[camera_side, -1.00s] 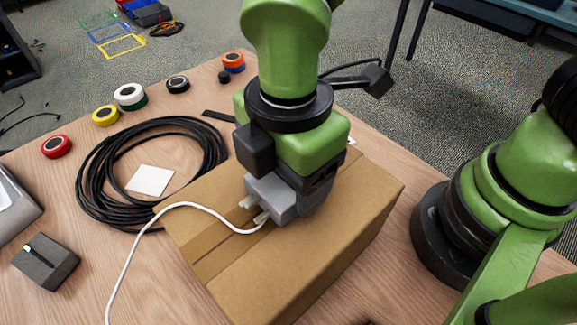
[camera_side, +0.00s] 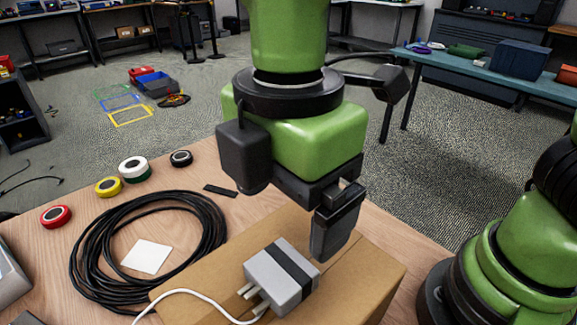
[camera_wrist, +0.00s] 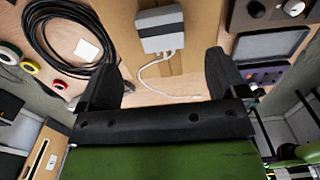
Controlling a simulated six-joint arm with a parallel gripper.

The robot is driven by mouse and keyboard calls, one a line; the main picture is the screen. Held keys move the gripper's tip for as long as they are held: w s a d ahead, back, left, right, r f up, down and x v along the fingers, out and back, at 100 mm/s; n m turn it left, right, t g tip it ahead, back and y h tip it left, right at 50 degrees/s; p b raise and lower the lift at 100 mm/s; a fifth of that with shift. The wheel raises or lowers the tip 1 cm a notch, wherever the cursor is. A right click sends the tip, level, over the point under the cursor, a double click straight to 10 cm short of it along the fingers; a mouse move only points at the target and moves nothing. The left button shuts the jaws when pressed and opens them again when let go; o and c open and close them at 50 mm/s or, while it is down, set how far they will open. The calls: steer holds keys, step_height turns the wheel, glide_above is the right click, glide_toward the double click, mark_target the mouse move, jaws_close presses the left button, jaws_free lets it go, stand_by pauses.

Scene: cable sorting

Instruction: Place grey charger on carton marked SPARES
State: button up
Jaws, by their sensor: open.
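The grey charger (camera_side: 265,274), a block with a dark band and pale cable ends, lies on top of the brown carton (camera_side: 360,275). My gripper (camera_side: 289,225) is above the charger, apart from it, with its two dark fingers spread wide and nothing between them. In the wrist view the charger (camera_wrist: 158,20) lies on the carton (camera_wrist: 196,40), beyond the open gripper (camera_wrist: 165,62). A white cable (camera_side: 186,293) runs from the charger across the carton to the left. No SPARES marking can be read in either view.
The air around my gripper is clear.

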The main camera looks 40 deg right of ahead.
steer(key=s+d+r+m+t+y, duration=0.1)
steer(key=s+d+r+m+t, duration=0.1)
steer(key=d+m, duration=0.7)
steer(key=s+d+r+m+t+y, duration=0.1)
steer(key=s+d+r+m+t, duration=0.1)
steer(key=d+r+m+t, duration=0.3)
steer(key=d+m, duration=0.4)
steer(key=m, duration=0.4)
steer(key=shift+s+d+r, duration=0.2)
steer(key=shift+s+r, duration=0.1)
steer(key=shift+s, duration=0.05)
